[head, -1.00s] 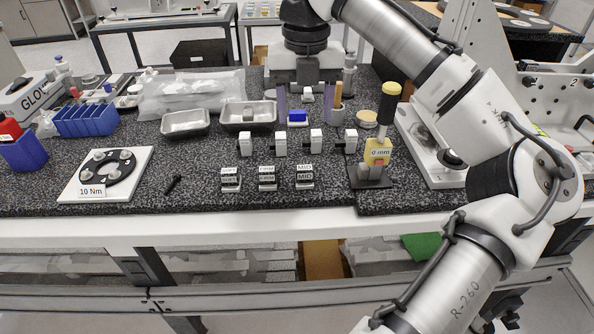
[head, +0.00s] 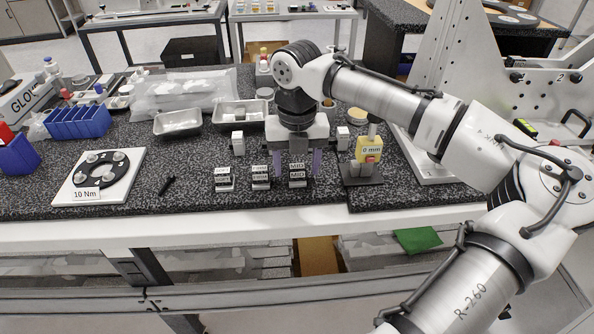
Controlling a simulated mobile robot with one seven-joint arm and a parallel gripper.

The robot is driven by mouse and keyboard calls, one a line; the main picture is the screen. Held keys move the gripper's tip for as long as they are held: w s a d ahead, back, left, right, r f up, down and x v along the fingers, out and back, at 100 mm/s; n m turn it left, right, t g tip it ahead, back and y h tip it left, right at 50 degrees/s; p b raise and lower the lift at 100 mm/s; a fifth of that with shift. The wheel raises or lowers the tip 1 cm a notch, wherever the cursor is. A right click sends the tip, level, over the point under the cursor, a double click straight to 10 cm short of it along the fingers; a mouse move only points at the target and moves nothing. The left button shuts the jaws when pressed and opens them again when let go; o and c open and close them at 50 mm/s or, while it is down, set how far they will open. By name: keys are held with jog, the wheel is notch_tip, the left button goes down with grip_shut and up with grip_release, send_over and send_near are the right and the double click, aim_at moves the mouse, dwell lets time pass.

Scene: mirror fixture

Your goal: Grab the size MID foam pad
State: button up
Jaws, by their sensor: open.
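The MID foam pad stack (head: 297,177) sits near the front of the dark speckled table, at the right end of a row of three. It shows two MID labels, one above the other. My gripper (head: 298,168) points down at this stack, open and empty. Its two purple fingers show one on each side of the pads. I cannot tell whether the fingers touch them or how far down they reach. Two other labelled stacks, a middle one (head: 261,178) and a left one (head: 223,179), stand to the left; their labels are hard to read.
A yellow 0 mm gauge (head: 369,149) on a dark base stands close to the right. A black tool (head: 167,184) and a 10 Nm plate (head: 130,187) lie left. Metal trays (head: 178,123) are behind.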

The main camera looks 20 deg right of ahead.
jog(key=shift+f, duration=0.15)
jog(key=c, duration=1)
jog(key=shift+c, duration=0.3)
